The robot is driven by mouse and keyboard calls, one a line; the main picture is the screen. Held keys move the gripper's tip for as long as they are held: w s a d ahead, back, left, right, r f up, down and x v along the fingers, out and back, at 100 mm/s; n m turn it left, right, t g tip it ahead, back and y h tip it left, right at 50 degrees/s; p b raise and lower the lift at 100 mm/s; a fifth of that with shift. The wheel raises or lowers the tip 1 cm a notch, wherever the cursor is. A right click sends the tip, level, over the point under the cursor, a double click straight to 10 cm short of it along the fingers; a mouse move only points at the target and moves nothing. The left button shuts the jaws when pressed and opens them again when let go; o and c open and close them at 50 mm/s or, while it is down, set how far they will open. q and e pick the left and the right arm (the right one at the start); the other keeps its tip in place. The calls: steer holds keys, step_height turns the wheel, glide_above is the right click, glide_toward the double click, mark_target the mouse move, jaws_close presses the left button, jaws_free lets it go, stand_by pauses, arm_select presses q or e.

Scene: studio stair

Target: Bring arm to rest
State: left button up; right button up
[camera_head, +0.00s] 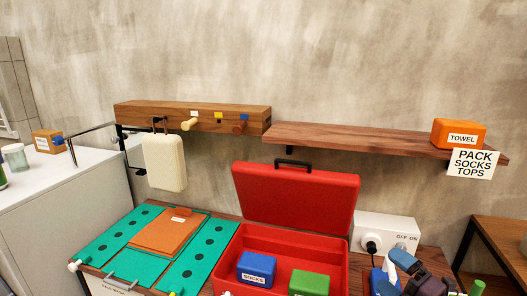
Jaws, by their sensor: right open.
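My right gripper (406,272) is at the bottom right, at the lower edge of the view. Its dark and grey-blue parts are partly cut off there. It is open, and I see nothing clearly held in it. It is in front of the white switch box (384,227) marked OFF and ON, right of the open red case (297,193). A blue item with a white top (377,279) shows beside the gripper; whether they touch I cannot tell. My left gripper does not show.
A blue SOCKS block (257,268) and a green block (309,283) are in the case. A teal board (112,242) lies to its left. Above, a wooden shelf (350,138) bears an orange TOWEL block (459,132). A cream bag (164,162) hangs from the peg rail (150,112). Another table (505,235) stands right.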

steer(key=s+d+f+m+g+h, duration=0.1)
steer(key=s+f+m+h, duration=0.3)
steer(key=f+m, duration=0.4)
steer(key=s+d+f+m+h, duration=0.1)
steer(key=s+f+m+h, duration=0.4)
steer(key=m, duration=0.5)
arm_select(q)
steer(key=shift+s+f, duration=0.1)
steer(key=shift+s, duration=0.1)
arm_select(e)
steer(key=s+a+f+m+g+h, duration=0.1)
steer(key=s+f+m, duration=0.4)
steer(key=s+f, duration=0.6)
steer(key=s+a+g, duration=0.1)
steer(key=g, duration=0.1)
steer(key=shift+m+g, duration=0.3)
steer(key=shift+m, duration=0.1)
steer(key=shift+a, duration=0.1)
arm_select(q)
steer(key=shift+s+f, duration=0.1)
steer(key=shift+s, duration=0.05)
